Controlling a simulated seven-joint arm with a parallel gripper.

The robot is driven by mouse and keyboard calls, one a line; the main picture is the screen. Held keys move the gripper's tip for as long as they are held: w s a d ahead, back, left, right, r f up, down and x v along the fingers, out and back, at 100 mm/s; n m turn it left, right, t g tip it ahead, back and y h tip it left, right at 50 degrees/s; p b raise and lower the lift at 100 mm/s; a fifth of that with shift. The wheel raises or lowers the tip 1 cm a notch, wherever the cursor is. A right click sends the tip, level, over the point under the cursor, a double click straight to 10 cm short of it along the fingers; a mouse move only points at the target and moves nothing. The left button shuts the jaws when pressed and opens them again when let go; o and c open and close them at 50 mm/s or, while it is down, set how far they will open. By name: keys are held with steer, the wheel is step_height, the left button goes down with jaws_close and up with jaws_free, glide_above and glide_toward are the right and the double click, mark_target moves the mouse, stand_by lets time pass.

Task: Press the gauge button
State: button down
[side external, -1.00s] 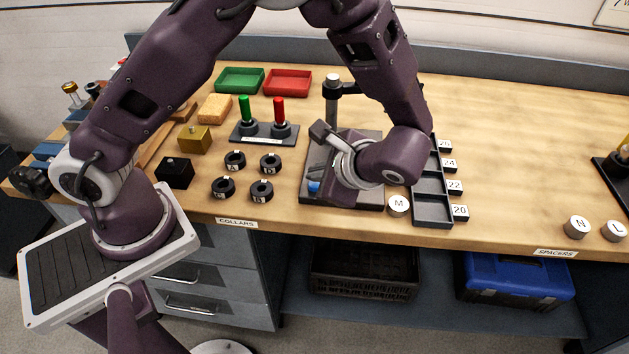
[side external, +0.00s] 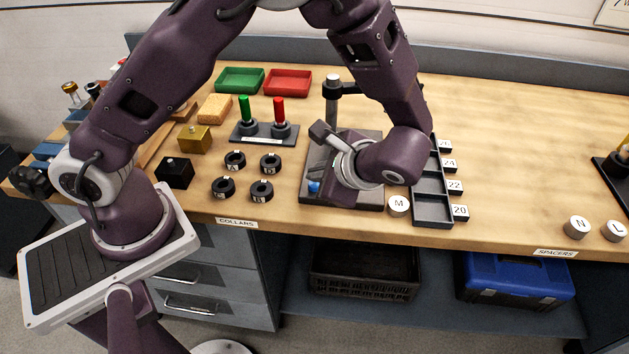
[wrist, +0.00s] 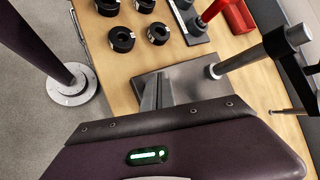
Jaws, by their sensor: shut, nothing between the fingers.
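The gauge stands on a dark grey base plate (side external: 370,202), with an upright post (side external: 332,100) at its back. A small blue part (side external: 313,187), which looks like the button, shows at the left front of the plate in the side view. My wrist and hand cover much of the plate there. In the wrist view my gripper (wrist: 159,78) is shut and empty, its fingers over the base plate (wrist: 195,82). The button is not visible in the wrist view. I cannot tell whether the fingertips touch it.
Several black collars (side external: 262,191) lie left of the gauge. A stand with green and red pegs (side external: 279,112) is behind them. A round spacer M (side external: 399,205) and a slotted dark tray (side external: 432,208) are close on the right.

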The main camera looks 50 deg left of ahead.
mark_target(316, 187)
steer(key=shift+r, duration=3.05)
steer(key=s+a+r+n+t+h, duration=0.2)
steer(key=s+r+n+t+h, duration=0.3)
steer(key=s+r+n+h, duration=0.4)
steer(key=s+r, duration=0.3)
steer(key=s, duration=0.4)
steer(key=shift+a+r+n, duration=0.2)
steer(key=shift+r+n, duration=0.1)
steer(key=shift+r, duration=0.1)
